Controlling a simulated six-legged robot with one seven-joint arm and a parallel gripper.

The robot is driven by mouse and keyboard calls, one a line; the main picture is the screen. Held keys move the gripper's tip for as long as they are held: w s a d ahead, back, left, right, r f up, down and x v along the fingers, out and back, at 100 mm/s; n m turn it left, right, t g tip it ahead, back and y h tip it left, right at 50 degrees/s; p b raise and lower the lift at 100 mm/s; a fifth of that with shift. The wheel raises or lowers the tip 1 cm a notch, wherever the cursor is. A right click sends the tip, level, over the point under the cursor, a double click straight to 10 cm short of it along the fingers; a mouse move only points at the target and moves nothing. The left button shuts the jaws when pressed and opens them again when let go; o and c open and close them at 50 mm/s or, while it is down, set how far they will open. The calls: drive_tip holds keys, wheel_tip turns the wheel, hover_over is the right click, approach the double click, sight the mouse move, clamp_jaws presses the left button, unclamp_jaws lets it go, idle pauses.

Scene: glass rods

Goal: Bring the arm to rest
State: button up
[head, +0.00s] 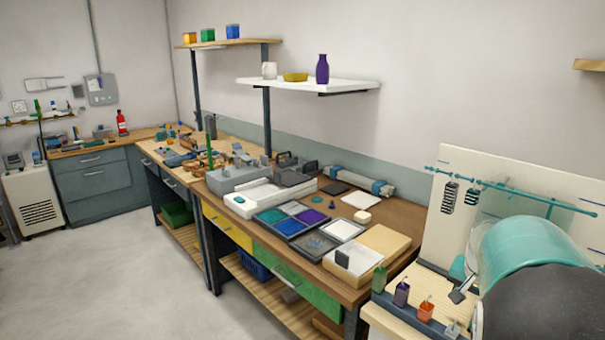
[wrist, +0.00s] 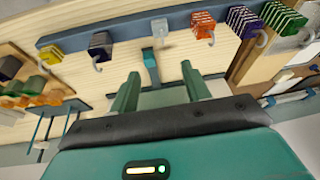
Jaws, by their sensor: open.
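My gripper (wrist: 158,82) is open in the wrist view, with its two teal fingers apart. A small teal piece (wrist: 151,68) shows between and beyond the fingertips; I cannot tell how far it stands from them. Beyond it are hooked blocks in yellow (wrist: 50,55), purple (wrist: 99,44), clear (wrist: 160,30) and orange (wrist: 203,25). In the head view, my teal and dark arm (head: 530,252) fills the lower right, in front of a cream board (head: 450,170). I cannot make out the fingers clearly there.
Hooked blocks, including a purple one (head: 401,294) and an orange one (head: 425,310), line the ledge beside my arm. A teal rail (head: 510,190) crosses the cream board. The workbench (head: 400,240) holds trays and boxes. The floor (head: 120,270) at left is clear.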

drive_tip(key=s+a+r+n, duration=0.2)
drive_tip(key=s+a, duration=0.4)
drive_tip(key=a, duration=0.3)
drive_tip(key=s+a+r+n+t+y, duration=0.1)
drive_tip(key=s+a+r+n, duration=0.1)
drive_tip(key=s+a+n, duration=0.2)
drive_tip(key=s+a+r+n+t+y, duration=0.1)
drive_tip(key=s+a+r+n, duration=0.1)
drive_tip(key=s+a, duration=0.7)
drive_tip(key=a+n, duration=0.1)
drive_tip(key=a, duration=0.3)
drive_tip(key=shift+s+a+r+n, duration=0.2)
drive_tip(key=shift+s+a+n, duration=0.05)
drive_tip(key=shift+a+n, duration=0.05)
